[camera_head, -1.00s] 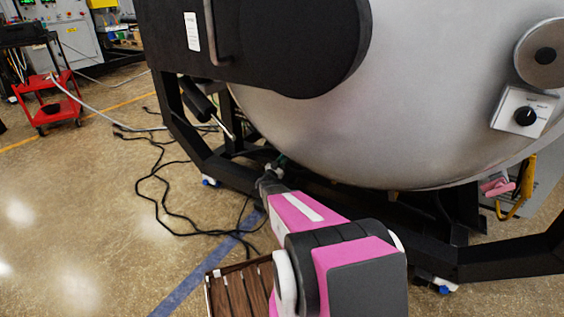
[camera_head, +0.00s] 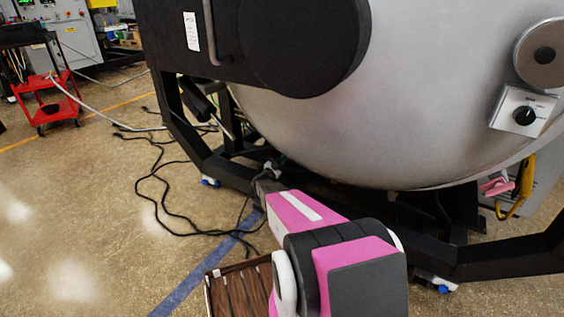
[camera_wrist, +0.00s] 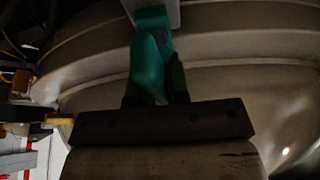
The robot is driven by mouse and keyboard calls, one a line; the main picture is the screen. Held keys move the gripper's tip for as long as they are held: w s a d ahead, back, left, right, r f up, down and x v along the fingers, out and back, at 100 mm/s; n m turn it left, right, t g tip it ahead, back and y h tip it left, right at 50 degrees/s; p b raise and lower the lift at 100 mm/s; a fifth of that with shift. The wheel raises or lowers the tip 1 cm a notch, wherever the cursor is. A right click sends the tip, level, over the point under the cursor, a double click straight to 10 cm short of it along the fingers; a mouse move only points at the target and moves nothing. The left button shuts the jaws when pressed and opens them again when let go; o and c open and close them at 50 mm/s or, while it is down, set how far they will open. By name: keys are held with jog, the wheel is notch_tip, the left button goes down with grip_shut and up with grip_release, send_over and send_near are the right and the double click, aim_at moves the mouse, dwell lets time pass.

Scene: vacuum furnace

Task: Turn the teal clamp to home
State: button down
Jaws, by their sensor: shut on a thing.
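The teal clamp (camera_wrist: 148,62) shows in the upper middle of the wrist view, against the grey curved wall of the furnace. My gripper (camera_wrist: 155,95) reaches up to it from below, its dark fingers on either side of the clamp's lower part. It is shut on the clamp. In the head view my gripper (camera_head: 272,172) is small and dark, under the furnace belly beside the black frame. Only a small greenish bit shows there, and the clamp is mostly hidden.
The silver furnace vessel (camera_head: 400,90) hangs low over my arm. Its black frame (camera_head: 215,165) stands close to my gripper. Black cables (camera_head: 150,185) lie on the floor to the left. A red cart (camera_head: 50,100) stands farther back. The floor at the left is mostly open.

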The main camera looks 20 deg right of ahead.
jog(key=c, duration=1.1)
grip_release()
jog(key=shift+s+a, duration=0.1)
jog(key=v, duration=1)
jog(key=shift+s+a+f, duration=0.1)
jog(key=shift+a+f, duration=0.1)
jog(key=shift+a, duration=0.05)
